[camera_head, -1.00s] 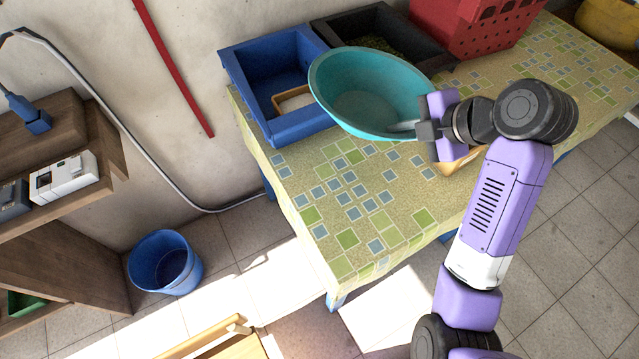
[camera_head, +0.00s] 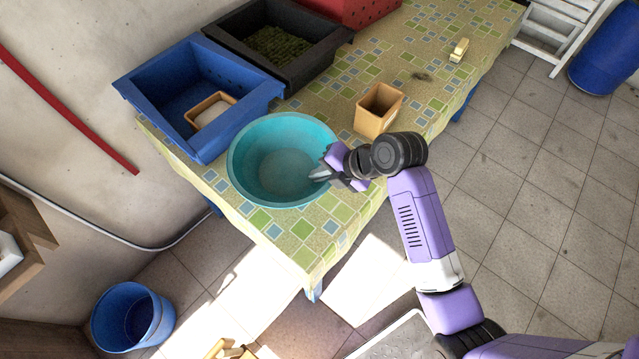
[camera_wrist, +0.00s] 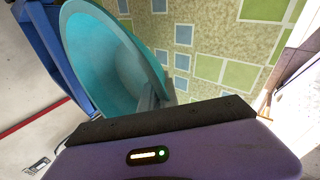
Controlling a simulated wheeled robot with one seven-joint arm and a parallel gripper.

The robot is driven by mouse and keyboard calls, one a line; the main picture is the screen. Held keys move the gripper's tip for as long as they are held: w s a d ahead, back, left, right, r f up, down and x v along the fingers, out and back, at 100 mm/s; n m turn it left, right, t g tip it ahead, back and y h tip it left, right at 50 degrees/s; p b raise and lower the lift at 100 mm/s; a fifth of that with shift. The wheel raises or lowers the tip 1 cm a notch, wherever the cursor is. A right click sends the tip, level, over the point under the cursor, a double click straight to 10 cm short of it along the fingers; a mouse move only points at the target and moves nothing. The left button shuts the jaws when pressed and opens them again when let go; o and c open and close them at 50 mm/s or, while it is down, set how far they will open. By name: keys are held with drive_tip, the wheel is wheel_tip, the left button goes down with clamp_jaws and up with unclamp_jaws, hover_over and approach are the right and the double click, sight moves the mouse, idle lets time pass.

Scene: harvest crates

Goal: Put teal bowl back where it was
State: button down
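The teal bowl (camera_head: 272,150) is upright, over the near left part of the table in front of the blue crate; I cannot tell whether its base touches the cloth. My gripper (camera_head: 334,176) is at the bowl's right rim, one finger inside the bowl and the other outside, and appears shut on the rim. In the wrist view, the bowl (camera_wrist: 100,60) is at upper left, with the fingers (camera_wrist: 155,96) at its rim; the gripper body hides the lower part of that view.
The blue crate (camera_head: 140,103) holds a small tan container (camera_head: 196,107). Behind it stand a black crate (camera_head: 229,32) with green contents and a red crate (camera_head: 365,10). A tan open box (camera_head: 366,119) stands right of the bowl. A blue bucket (camera_head: 150,325) is on the floor.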

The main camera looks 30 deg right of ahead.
drive_tip(key=shift+f, duration=2.75)
drive_tip(key=c, duration=2)
unclamp_jaws()
drive_tip(key=shift+f, duration=0.15)
drive_tip(key=shift+o, duration=0.4)
